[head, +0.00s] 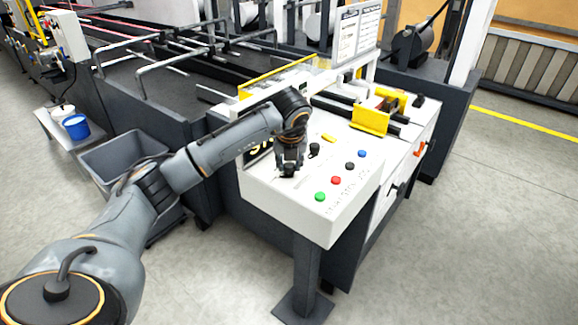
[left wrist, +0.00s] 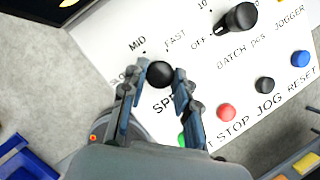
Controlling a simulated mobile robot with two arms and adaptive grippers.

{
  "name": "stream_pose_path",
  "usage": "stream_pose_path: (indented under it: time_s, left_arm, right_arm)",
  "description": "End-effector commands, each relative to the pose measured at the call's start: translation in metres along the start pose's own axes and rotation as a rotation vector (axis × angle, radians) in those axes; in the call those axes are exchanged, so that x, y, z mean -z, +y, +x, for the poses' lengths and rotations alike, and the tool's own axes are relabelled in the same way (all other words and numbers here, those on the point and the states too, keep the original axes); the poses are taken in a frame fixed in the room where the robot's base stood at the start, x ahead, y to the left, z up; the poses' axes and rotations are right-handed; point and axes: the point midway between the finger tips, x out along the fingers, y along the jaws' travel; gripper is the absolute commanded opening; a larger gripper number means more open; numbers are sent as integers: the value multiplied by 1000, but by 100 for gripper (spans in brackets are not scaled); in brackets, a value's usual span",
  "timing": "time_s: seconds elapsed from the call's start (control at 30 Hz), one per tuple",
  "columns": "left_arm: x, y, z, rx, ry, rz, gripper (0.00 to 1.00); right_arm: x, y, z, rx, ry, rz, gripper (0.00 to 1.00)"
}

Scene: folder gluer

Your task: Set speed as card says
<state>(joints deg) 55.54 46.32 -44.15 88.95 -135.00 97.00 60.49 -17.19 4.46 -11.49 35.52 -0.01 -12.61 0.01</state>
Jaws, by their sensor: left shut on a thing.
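The black speed knob (left wrist: 160,74) sits on the white control panel (head: 335,215), with MID and FAST printed around it and a partly hidden label at its left. My left gripper (left wrist: 154,88) is shut on this knob, one finger on each side. In the head view the left gripper (head: 289,167) points down at the panel's left part and mostly covers the knob. I cannot tell which mark the knob points to. A white card or sign (head: 357,33) stands on the machine behind; its text is too small to read. My right gripper is out of view.
A black batch knob (left wrist: 238,18) is close by on the panel. Red (left wrist: 226,112), black (left wrist: 265,85) and blue (left wrist: 300,59) buttons line the front; the green one (head: 320,196) is partly hidden in the wrist view. A grey bin (head: 122,155) stands left of the panel.

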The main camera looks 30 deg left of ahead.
Motion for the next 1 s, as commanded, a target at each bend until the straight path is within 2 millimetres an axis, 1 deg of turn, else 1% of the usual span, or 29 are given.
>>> stream_pose_path:
  time_s: [0.3,0.77,0.8,0.87,0.9,1.0]
  left_arm:
    - [-1,-1,-1,-33,-2,-87,0]
    - [-1,-1,-1,-38,-2,-97,0]
    - [-1,-1,-1,-38,-2,-97,36]
    - [-1,-1,-1,-38,-2,-97,49]
    - [-1,-1,-1,-38,-1,-96,53]
    - [-1,-1,0,-38,-1,-96,53]
  right_arm:
    - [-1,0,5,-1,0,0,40]
    - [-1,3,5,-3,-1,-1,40]
    - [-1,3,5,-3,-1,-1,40]
    - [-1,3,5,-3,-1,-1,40]
    - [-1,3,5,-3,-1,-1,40]
    - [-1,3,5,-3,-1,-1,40]
